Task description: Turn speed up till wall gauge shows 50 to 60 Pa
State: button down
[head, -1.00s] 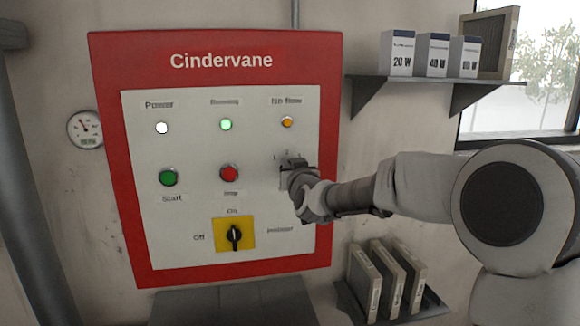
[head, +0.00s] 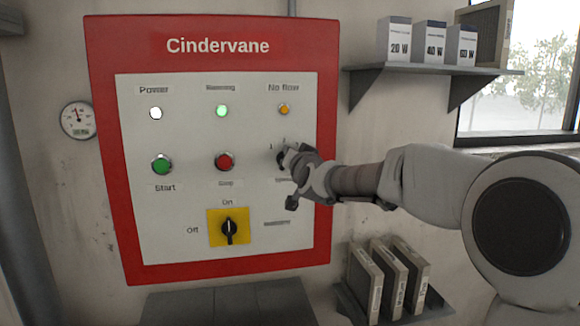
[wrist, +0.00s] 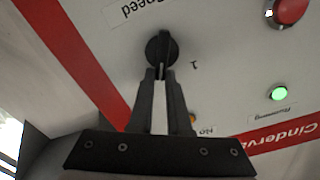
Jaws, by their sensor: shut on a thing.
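The black speed knob (wrist: 160,47) shows in the wrist view, under the upside-down word "Speed" on the white panel face. My gripper (wrist: 161,72) is shut on its raised grip. In the head view my gripper (head: 287,155) is at the right of the panel, below the "No flow" lamp, and mostly hides the knob. The round wall gauge (head: 78,119) hangs left of the red Cindervane panel (head: 105,150). Its needle points up, leaning slightly left; its numbers are too small to read.
Green start button (head: 161,163), red stop button (head: 225,161) and a black switch on a yellow plate (head: 229,228), turned to On, are on the panel. The running lamp (head: 222,111) glows green. A shelf (head: 430,72) with boxes is above my arm; filters (head: 390,280) stand below.

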jog(key=f+m+b, duration=0.1)
jog(key=m+b, duration=0.2)
jog(key=shift+f+m, duration=0.3)
jog(key=shift+f, duration=0.1)
jog(key=shift+r+b, duration=0.1)
jog(key=shift+b, duration=0.25)
jog(key=c, duration=0.9)
grip_release()
jog(key=shift+r, duration=0.1)
jog(key=shift+o, duration=0.2)
jog(key=shift+r, duration=0.1)
jog(key=shift+r, duration=0.15)
jog(key=shift+d, duration=0.15)
jog(key=shift+d, duration=0.1)
